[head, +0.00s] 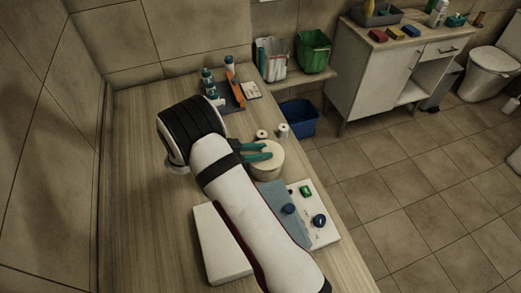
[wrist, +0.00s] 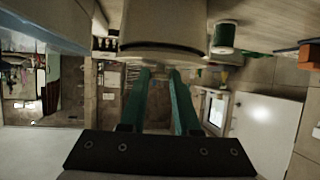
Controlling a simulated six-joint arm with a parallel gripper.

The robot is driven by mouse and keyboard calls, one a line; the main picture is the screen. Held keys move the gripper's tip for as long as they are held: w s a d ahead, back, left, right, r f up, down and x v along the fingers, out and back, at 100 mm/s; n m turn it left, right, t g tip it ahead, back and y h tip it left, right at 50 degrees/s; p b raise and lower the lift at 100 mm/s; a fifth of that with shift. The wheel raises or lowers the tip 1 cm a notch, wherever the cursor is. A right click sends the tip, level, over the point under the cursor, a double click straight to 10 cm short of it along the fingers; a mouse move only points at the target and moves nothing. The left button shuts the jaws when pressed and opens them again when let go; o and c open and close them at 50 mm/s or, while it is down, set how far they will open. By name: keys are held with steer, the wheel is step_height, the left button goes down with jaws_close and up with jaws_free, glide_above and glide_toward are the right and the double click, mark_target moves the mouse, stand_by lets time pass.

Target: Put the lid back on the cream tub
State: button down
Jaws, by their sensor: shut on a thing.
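The cream tub (head: 267,171) is a pale, round, upright vessel on the wooden counter, partly hidden by my gripper in the head view. It also fills the top middle of the wrist view (wrist: 165,22), which looks upside down. My gripper (head: 266,151) has green fingers and lies over the tub's top. In the wrist view the fingers (wrist: 172,78) are shut on a small pale knob, which appears to belong to the lid (wrist: 160,51). The lid lies at the tub's mouth. I cannot tell whether it is fully seated or slightly above.
Two small white cylinders (head: 283,130) stand just behind the tub. A panel with knobs and a green button (head: 307,191) is in front. Bottles (head: 208,80) and an orange item stand at the back. A blue bin (head: 300,119) is on the floor beyond the counter's right edge.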

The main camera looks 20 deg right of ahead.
steer(key=shift+c, duration=0.4)
jaws_free()
steer(key=shift+r, duration=3.5)
jaws_close()
steer(key=shift+f, duration=0.1)
